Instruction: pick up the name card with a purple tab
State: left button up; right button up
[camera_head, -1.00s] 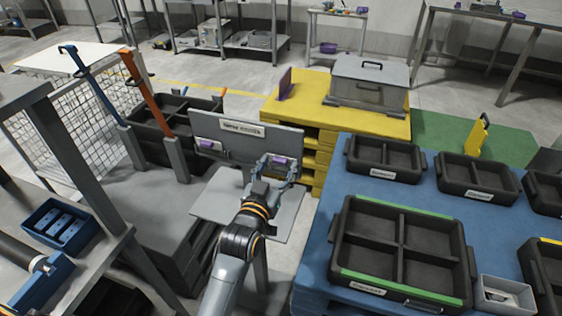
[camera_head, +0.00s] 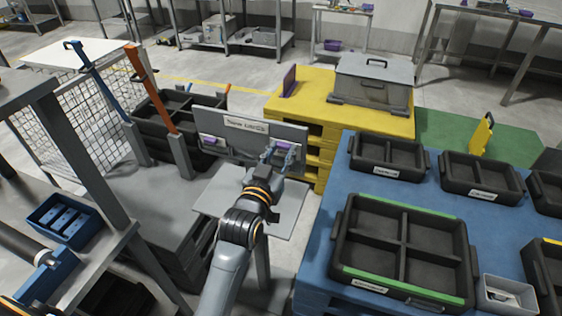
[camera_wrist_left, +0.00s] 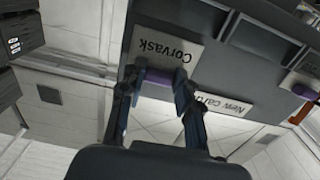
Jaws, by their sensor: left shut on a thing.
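My left gripper (camera_head: 280,153) is shut on a name card (camera_wrist_left: 160,52) with a purple tab, in front of the right part of a grey upright board (camera_head: 262,135). In the left wrist view the card looks pale, reads "Corvask" upside down, and its purple tab (camera_wrist_left: 158,77) lies between the fingertips (camera_wrist_left: 158,84). The fingers cover part of the card in the head view. A second card with a purple tab (camera_head: 210,140) stands at the board's left. The board's label (camera_head: 247,124) appears to read "New cards". My right gripper is not in view.
A grey shelf plate (camera_head: 240,205) sits below the board. A blue table (camera_head: 322,250) with black divided trays (camera_head: 347,232) stands at the right. A yellow platform (camera_head: 300,108) with a grey lidded box (camera_head: 372,80) is behind. Blue and orange-handled posts stand at the left.

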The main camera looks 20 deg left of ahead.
pick_arm(q)
notch_tip(320, 180, up, 14)
jog(key=shift+p, duration=0.35)
dwell(0.6)
